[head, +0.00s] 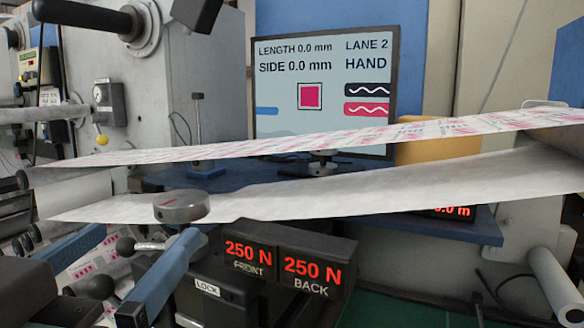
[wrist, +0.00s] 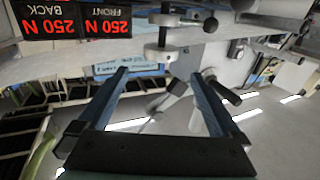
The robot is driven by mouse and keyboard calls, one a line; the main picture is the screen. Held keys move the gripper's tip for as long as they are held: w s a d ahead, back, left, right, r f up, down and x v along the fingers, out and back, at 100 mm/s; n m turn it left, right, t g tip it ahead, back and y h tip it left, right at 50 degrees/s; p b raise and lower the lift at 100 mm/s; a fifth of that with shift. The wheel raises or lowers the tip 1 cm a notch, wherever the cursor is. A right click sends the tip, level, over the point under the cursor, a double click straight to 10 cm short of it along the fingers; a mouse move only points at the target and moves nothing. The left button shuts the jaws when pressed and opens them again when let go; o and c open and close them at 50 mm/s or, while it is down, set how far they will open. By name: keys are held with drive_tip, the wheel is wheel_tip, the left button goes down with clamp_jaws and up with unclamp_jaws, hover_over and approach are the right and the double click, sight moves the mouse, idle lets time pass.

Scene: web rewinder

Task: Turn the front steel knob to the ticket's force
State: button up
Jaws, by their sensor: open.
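The front steel knob (head: 181,206) is a flat grey disc with a red mark on its top, left of the FRONT display (head: 248,256), which reads 250 N. The BACK display (head: 312,272) also reads 250 N. My gripper (head: 147,236) is open, its two blue fingers low at the left, close to the knob and apart from each other. In the wrist view, which is upside down, the knob (wrist: 160,52) appears just beyond and between the open fingertips (wrist: 160,75). Nothing is between the fingers. I cannot make out a readable ticket.
A white web (head: 350,193) passes just behind and over the knob area, below a printed web (head: 330,138). A screen (head: 323,95) reads LANE 2, HAND.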

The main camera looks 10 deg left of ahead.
sight(182, 198)
drive_tip(key=w+p, duration=0.1)
drive_tip(key=w, duration=0.2)
drive_tip(key=w+p, duration=0.1)
drive_tip(key=w, duration=0.3)
drive_tip(key=w+p, duration=0.1)
drive_tip(key=w, duration=0.3)
drive_tip(key=shift+a, duration=0.25)
drive_tip(key=shift+c, duration=0.2)
drive_tip(key=c, duration=1.2)
